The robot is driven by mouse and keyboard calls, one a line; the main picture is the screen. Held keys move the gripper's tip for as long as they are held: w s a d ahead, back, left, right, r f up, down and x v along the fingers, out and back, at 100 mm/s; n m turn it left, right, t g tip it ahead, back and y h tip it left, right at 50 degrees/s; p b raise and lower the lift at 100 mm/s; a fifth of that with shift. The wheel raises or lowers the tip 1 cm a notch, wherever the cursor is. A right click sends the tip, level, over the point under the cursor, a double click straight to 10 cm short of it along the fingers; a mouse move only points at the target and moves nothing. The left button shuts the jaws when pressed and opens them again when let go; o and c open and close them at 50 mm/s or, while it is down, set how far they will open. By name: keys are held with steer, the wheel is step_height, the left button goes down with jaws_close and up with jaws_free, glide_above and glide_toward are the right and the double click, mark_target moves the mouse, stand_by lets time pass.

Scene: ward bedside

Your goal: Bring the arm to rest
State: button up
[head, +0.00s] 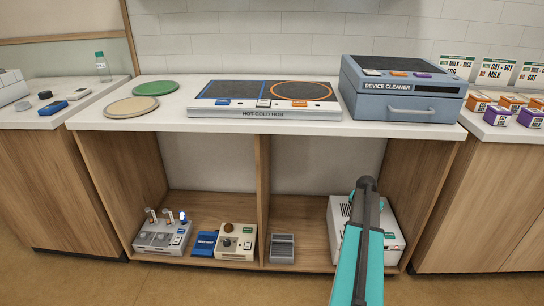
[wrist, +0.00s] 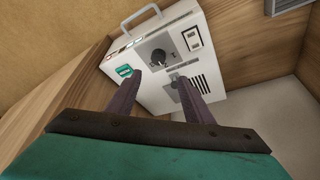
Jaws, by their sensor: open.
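My gripper (wrist: 158,80) shows in the wrist view with its two dark purple fingers apart and nothing between them. The fingers point at the front of a white box-shaped device (wrist: 212,62) with a handle, a dark knob, a switch and vent slots. Whether the fingertips touch the device, I cannot tell. In the head view my teal and dark arm reaches into the right shelf compartment, in front of a white device (head: 393,252). The arm hides part of that device, and the fingers do not show clearly there.
The counter above holds a hot-cold hob (head: 265,112), a blue device cleaner (head: 400,105), a green disc (head: 156,87) and a beige disc (head: 132,106). A wooden divider (head: 263,200) splits the shelf. Small devices stand left, a grey box (head: 282,249) right of it. Compartment walls are close to my arm.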

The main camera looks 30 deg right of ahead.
steer(key=w+a+f+n+y+p, duration=0.1)
steer(key=w+a+f+n+p, duration=0.15)
steer(key=w+a, duration=0.55)
steer(key=w+a+f+n+y+p, duration=0.1)
steer(key=w+a+f+p, duration=0.2)
steer(key=a, duration=0.8)
steer(key=s+a+f+n+g+y+p, duration=0.1)
steer(key=a+f+n+p, duration=0.15)
steer(key=a, duration=0.85)
steer(key=s+a+f+n+p, duration=0.1)
steer(key=a+p, duration=0.2)
steer(key=a, duration=0.7)
steer(key=s+a+f+n+g+y+p, duration=0.1)
steer(key=s+a+n+g+p, duration=0.15)
steer(key=s+a, duration=0.5)
steer(key=s+a+n+g+p, duration=0.1)
steer(key=s+a+p, duration=0.3)
steer(key=a, duration=0.7)
steer(key=s+a+r+n+g, duration=0.1)
steer(key=s+a+n, duration=0.1)
steer(key=s, duration=0.6)
steer(key=s+a+r+n+g, duration=0.1)
steer(key=s+a, duration=0.3)
steer(key=s, duration=0.4)
steer(key=shift+r+n+p, duration=0.3)
steer(key=shift+r+n, duration=0.05)
steer(key=shift+n, duration=0.3)
steer(key=shift+s+a, duration=0.1)
